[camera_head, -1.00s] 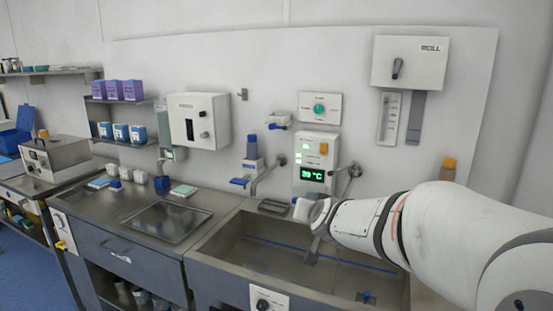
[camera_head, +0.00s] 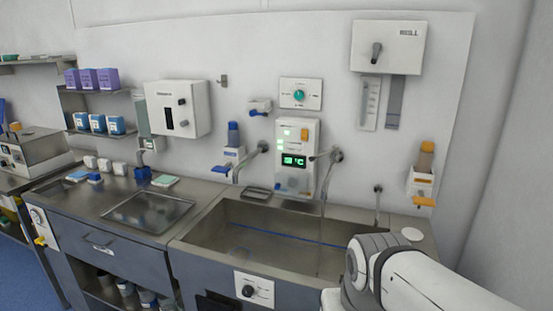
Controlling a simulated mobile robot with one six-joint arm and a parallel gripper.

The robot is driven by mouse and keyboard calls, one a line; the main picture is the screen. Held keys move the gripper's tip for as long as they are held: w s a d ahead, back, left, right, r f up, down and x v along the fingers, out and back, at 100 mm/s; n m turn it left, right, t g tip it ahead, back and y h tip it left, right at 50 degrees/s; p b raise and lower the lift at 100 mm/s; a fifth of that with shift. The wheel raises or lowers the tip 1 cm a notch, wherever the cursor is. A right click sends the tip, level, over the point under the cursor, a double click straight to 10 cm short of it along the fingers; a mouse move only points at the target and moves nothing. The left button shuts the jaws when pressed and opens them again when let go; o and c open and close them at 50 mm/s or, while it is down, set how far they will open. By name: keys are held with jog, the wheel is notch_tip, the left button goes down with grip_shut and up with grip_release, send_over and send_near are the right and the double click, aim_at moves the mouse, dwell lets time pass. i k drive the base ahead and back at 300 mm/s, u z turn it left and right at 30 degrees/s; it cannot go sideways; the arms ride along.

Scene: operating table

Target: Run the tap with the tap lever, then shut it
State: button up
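The wall tap (camera_head: 337,156) sits above the sink, right of the panel with the green display. A thin horizontal bar, which looks like its lever, points left from its wall mount, and a spout bends down. A faint thin line runs below the spout into the sink; I cannot tell whether it is water. Another curved wall tap (camera_head: 262,148) is left of the panel. A smaller wall fitting (camera_head: 378,189) is at the right. My white arm is at the lower right, clear of the taps. My gripper is out of the picture.
The steel sink (camera_head: 205,215) has a front knob panel (camera_head: 254,290). Dispensers with a blue lever (camera_head: 221,169) and an orange lever (camera_head: 424,202) flank the taps. The display panel (camera_head: 297,158) and roll box (camera_head: 388,47) are on the wall. Space before the middle tap is clear.

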aim_at(334, 150)
jog(key=z, duration=0.6)
jog(key=k, duration=0.15)
jog(key=u, duration=2.5)
jog(key=i, duration=0.65)
jog(key=z, duration=3.3)
jog(key=i, duration=0.5)
jog(key=u, duration=0.15)
